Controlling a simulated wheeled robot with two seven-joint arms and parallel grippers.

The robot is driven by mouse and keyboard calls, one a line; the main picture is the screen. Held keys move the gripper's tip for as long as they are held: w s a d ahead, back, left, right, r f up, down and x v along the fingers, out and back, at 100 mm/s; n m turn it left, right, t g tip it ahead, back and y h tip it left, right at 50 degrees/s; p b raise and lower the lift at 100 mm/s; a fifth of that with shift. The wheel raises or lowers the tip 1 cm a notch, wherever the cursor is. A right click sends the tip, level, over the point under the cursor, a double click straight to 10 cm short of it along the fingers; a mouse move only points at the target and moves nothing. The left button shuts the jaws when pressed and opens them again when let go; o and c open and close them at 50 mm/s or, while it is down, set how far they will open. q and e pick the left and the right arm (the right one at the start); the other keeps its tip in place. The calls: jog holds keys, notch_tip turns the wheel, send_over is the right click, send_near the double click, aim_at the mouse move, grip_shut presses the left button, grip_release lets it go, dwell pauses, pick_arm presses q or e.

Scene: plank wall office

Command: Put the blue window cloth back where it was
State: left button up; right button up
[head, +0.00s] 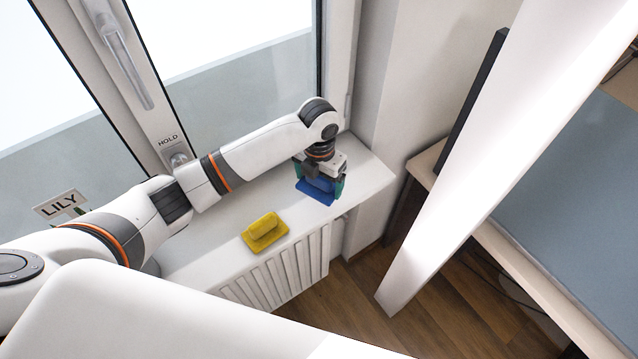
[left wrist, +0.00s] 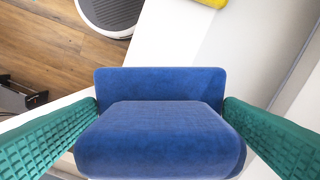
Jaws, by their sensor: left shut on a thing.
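The blue window cloth (head: 316,192) is at the right end of the white windowsill, under my left gripper (head: 319,184). In the left wrist view the folded blue cloth (left wrist: 158,135) fills the middle, between the green finger pads of my left gripper (left wrist: 160,140). The left gripper is shut on the cloth. Whether the cloth touches the sill or is just above it I cannot tell. My right gripper is not in view.
A yellow cloth (head: 265,231) lies on the windowsill (head: 215,250) left of the blue one. A radiator (head: 285,268) is below the sill. The window with its handle (head: 125,60) is behind. A desk (head: 575,170) stands at the right. Sill between the cloths is clear.

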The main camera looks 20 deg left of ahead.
aim_at(319, 190)
pick_arm(q)
jog(key=f, duration=0.2)
jog(key=f+p, duration=0.1)
jog(key=f, duration=0.1)
jog(key=shift+w+f, duration=0.1)
jog(key=shift+w, duration=0.15)
jog(key=shift+s+f, duration=0.1)
jog(key=shift+f, duration=0.1)
jog(key=shift+f, duration=0.2)
jog(key=o, duration=0.7)
jog(key=shift+r, duration=0.2)
notch_tip(319, 190, up, 12)
jog(key=shift+b, duration=1.2)
